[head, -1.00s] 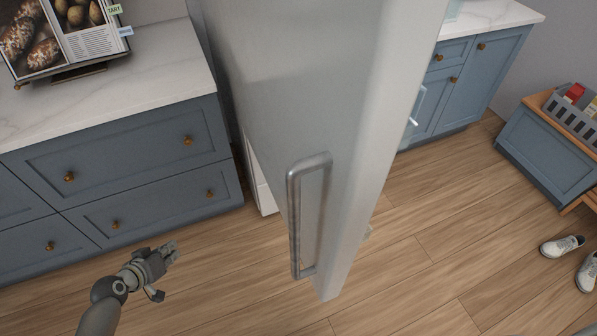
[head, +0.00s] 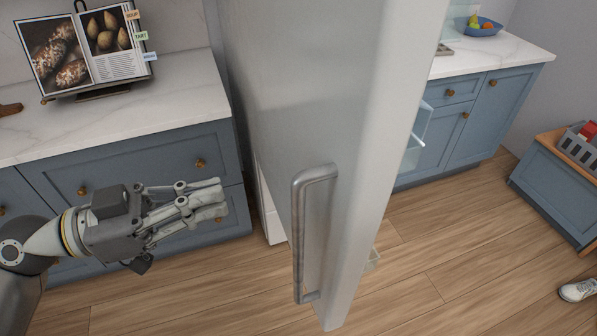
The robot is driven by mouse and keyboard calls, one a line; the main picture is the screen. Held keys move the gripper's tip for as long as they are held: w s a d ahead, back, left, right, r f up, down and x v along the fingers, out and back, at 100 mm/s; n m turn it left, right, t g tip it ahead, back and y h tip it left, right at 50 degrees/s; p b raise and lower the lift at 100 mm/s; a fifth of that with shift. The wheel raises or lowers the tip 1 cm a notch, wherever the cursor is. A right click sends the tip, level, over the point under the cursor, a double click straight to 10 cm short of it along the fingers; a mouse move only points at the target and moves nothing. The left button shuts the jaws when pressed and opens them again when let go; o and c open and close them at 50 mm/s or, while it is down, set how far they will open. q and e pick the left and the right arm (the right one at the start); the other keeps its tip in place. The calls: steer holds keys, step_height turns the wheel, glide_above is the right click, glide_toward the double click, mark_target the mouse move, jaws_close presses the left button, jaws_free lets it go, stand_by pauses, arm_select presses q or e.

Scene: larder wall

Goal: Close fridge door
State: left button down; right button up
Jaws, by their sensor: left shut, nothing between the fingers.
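The fridge door (head: 350,130) stands open, swung out toward me, seen nearly edge-on in the middle of the head view. Its long metal handle (head: 300,235) is on the door's left face, low in the picture. Part of the fridge's inside shelving (head: 418,130) shows past the door's right edge. My left gripper (head: 222,200) is to the left of the door, in front of the blue drawers, with its fingers pointing right toward the handle. It is shut and empty, apart from the door and handle.
A marble counter with blue drawers (head: 130,170) stands at left, holding an open cookbook (head: 95,50). The wooden floor (head: 430,265) between is clear.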

arm_select(q)
steer(key=p+x, duration=0.7)
steer(key=x, duration=0.5)
steer(key=shift+d, duration=0.35)
steer(key=shift+w, duration=0.15)
